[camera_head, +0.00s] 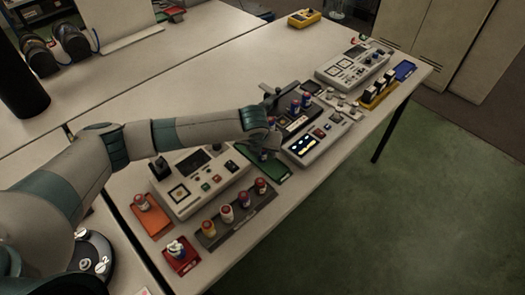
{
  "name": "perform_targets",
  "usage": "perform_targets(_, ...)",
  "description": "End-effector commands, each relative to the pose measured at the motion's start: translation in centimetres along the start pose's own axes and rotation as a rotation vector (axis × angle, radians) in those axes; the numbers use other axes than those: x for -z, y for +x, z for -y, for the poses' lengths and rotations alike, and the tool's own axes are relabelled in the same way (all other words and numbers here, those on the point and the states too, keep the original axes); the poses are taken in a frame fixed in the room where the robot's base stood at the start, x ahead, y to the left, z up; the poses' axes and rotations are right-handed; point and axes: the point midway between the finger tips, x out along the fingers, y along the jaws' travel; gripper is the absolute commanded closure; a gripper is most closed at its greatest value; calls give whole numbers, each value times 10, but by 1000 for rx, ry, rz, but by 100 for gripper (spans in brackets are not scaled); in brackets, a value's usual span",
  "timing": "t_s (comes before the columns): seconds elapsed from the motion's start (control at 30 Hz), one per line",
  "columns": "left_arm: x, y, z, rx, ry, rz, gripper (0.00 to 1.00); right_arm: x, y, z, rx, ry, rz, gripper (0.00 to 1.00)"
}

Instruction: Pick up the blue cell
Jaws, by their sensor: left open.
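My left arm reaches in from the left, and its gripper (270,148) is low over the table's middle, above the green pad (266,172). The jaws are open, small and partly hidden by the wrist. I cannot make out a cell between them. Two small bluish cells with reddish tops, one of them here (307,100), stand in a dark rack just beyond the gripper. I cannot tell for sure which is the blue cell. My right gripper is not in view.
A dark tray (238,222) holds several capped cells. A grey control box (200,180) sits under my forearm; a lit-screen device (316,139) is right of the gripper. An orange pad (153,222) holds one cell. A blue tray (405,70) lies far right.

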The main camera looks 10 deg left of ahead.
Motion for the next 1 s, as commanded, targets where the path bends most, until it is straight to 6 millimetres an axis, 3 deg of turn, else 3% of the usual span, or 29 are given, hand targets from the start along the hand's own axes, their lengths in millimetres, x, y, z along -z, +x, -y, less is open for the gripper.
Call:
perform_targets(0.53,0,4,0,-1,0,0,52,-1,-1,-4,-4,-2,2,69)
perform_targets(0.73,0,4,0,-1,0,0,98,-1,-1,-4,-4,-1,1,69)
perform_targets(1.0,0,4,0,0,0,1,98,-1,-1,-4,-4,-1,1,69)
